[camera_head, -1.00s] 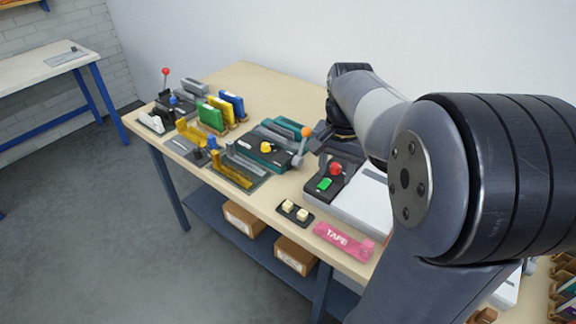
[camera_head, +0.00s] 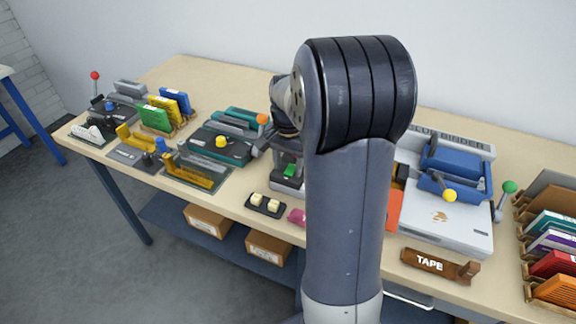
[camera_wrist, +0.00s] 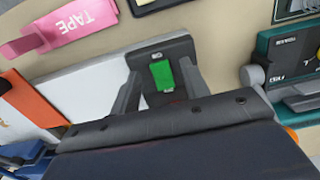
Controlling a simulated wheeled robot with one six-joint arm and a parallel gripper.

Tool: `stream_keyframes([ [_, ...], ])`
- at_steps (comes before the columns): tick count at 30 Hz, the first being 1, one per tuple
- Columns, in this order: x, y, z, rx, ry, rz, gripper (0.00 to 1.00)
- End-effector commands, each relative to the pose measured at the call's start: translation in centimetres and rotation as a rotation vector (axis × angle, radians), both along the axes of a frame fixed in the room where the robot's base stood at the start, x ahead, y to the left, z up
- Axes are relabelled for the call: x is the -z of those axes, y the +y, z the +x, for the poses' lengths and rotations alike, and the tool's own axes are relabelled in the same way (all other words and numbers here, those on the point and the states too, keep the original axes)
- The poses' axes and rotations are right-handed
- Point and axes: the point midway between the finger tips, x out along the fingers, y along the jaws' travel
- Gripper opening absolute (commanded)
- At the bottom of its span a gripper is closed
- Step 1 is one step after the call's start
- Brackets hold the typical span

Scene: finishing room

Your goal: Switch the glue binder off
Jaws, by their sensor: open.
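The glue binder (camera_head: 430,222) is a pale grey machine with a blue clamp and a yellow-knobbed lever, on the bench right of my arm. At its left, a dark switch box with a green switch (camera_head: 290,170) shows beside my arm. In the wrist view the green switch (camera_wrist: 162,75) sits on the dark box face, lit bright green. My gripper (camera_wrist: 160,82) is open, its two fingers on either side of the green switch. I cannot tell whether they touch the box. The red knob on the box is hidden now.
A pink tape holder (camera_wrist: 70,25) lies near the box, and a brown TAPE holder (camera_head: 440,265) lies at the front edge. A teal machine (camera_head: 222,145) stands left. A rack of coloured books (camera_head: 555,240) stands far right. The floor at left is clear.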

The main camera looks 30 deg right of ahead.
Motion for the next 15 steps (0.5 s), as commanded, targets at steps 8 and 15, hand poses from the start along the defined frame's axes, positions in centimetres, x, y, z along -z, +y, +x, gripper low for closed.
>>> stream_keyframes([
  [8, 0.86, 0.01, -0.01, 0.000, -0.001, 0.000, 0.44],
  [15, 0.84, 0.01, -0.01, 0.000, -0.001, 0.000, 0.35],
])
